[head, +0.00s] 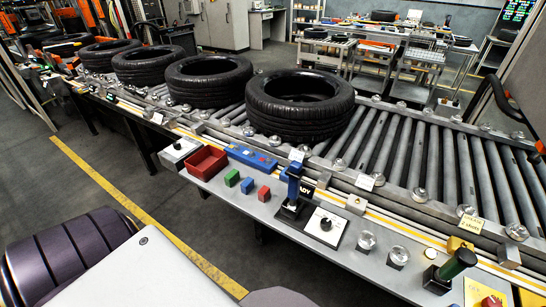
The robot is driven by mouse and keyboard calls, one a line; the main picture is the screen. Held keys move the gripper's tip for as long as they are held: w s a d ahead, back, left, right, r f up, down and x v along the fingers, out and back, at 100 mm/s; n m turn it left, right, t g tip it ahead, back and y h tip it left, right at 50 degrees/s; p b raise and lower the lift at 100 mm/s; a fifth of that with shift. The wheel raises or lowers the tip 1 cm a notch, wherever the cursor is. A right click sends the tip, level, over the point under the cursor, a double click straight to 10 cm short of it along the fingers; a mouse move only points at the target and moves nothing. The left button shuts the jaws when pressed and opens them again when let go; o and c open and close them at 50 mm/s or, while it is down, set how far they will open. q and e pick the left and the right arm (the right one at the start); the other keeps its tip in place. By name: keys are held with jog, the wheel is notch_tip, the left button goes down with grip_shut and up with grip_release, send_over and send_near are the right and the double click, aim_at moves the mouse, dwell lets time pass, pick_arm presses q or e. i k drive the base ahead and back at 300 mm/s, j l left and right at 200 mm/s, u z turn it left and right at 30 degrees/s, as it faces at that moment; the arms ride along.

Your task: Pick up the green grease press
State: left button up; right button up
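A small bright green block (232,177) sits farther left on the same shelf. Neither of my grippers is in view. Only parts of my own body show at the lower left.
Several black tyres (300,105) lie on the roller conveyor (420,150) behind the shelf.

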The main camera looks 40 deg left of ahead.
aim_at(463, 258)
jog(key=u, duration=0.95)
jog(key=z, duration=1.6)
